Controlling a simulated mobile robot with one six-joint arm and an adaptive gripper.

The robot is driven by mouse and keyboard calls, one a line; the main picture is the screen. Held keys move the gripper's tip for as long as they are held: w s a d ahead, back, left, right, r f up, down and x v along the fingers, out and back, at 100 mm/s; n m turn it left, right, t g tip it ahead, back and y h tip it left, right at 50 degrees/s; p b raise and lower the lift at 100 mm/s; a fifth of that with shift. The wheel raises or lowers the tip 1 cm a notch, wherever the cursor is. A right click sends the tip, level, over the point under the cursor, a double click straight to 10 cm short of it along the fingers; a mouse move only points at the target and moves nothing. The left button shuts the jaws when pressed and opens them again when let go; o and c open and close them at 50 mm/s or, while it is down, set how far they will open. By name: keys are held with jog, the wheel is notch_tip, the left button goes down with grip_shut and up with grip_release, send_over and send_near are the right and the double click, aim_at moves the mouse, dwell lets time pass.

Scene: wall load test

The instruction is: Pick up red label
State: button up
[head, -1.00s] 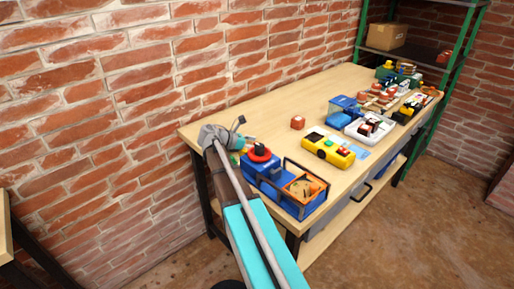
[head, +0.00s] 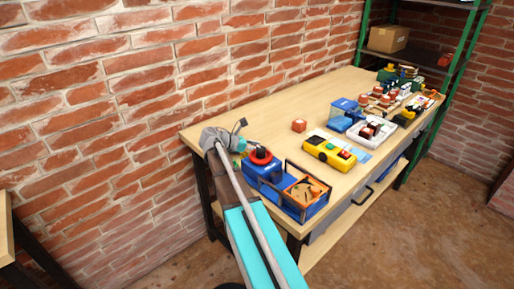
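I cannot make out a red label for certain at this size. A red ring-shaped thing (head: 260,156) sits on the blue toolbox (head: 263,172) at the near left end of the workbench. A small red-brown block (head: 299,125) stands alone on the bench top, farther back. My gripper (head: 246,143) is over the left end of the bench, just behind and left of the red ring. My grey wrist partly hides it, and its fingers are too small to tell open from shut.
The wooden workbench (head: 285,105) has free room along its wall side. A yellow device (head: 329,150), a white tray (head: 371,131), a blue bin (head: 342,114) and an open orange-lined box (head: 305,191) stand along its front. A green-framed shelf with a cardboard box (head: 388,38) stands behind.

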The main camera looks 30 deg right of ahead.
jog(key=shift+r, duration=0.15)
notch_tip(320, 180, up, 2)
jog(key=shift+r+p, duration=0.1)
jog(key=shift+p, duration=1.1)
jog(key=s+d+r+p, duration=0.7)
jog(key=s+r+p, duration=0.3)
jog(key=s, duration=0.1)
jog(key=shift+s+d+r, duration=0.2)
jog(key=shift+s+d, duration=0.15)
jog(key=shift+s, duration=0.05)
jog(key=shift+w+a, duration=0.1)
